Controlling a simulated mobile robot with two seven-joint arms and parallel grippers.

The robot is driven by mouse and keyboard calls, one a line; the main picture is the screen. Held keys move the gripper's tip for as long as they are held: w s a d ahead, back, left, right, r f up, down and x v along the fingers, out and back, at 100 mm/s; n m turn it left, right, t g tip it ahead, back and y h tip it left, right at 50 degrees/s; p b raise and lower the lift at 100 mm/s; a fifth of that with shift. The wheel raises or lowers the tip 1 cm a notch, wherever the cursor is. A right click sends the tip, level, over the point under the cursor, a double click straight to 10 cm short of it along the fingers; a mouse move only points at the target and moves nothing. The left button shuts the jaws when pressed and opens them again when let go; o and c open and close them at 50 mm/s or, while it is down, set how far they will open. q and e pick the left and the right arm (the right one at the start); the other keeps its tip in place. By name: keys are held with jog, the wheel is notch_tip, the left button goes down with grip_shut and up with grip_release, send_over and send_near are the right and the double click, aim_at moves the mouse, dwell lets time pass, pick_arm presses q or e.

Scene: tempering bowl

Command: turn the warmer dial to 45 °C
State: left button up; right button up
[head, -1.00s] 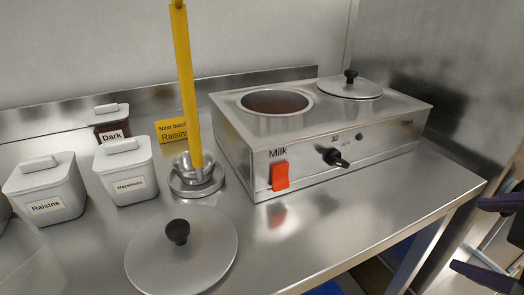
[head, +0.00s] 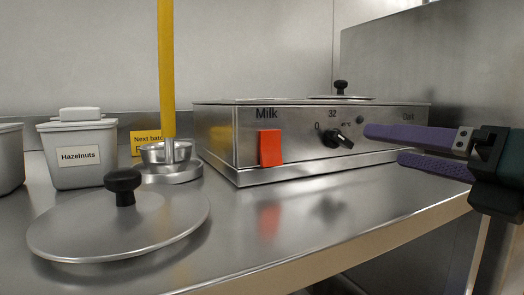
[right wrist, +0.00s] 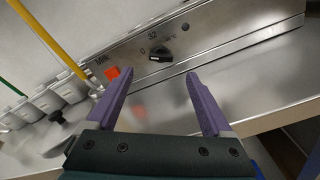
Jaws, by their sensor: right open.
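The warmer (head: 215,140) is a steel box on the table, with "Milk" and "Dark" on its front. Its black dial (head: 337,138) is at the middle of the front panel, near marks "0" and "32"; its pointer aims to the lower right in the head view. The dial also shows in the right wrist view (right wrist: 160,56), ahead of the fingers. My right gripper (head: 385,147) has purple fingers, is open and empty, and is right of the dial, apart from it. It also shows in the right wrist view (right wrist: 163,88). My left gripper is not in view.
An orange-red block (head: 270,148) is at the warmer's front under "Milk". A loose lid (head: 120,225) lies at the front left. A steel bowl (head: 166,153) with a yellow upright stands left of the warmer, near a Hazelnuts tub (head: 78,155). The table right of the lid is clear.

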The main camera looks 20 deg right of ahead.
aim_at(346, 138)
jog(key=w+b, duration=0.1)
jog(key=w, duration=0.2)
jog(key=shift+w+a+b, duration=0.15)
jog(key=shift+w+b, duration=0.2)
jog(key=shift+w, duration=0.95)
jog(key=shift+w+a, duration=0.1)
jog(key=shift+w, duration=1.05)
grip_shut()
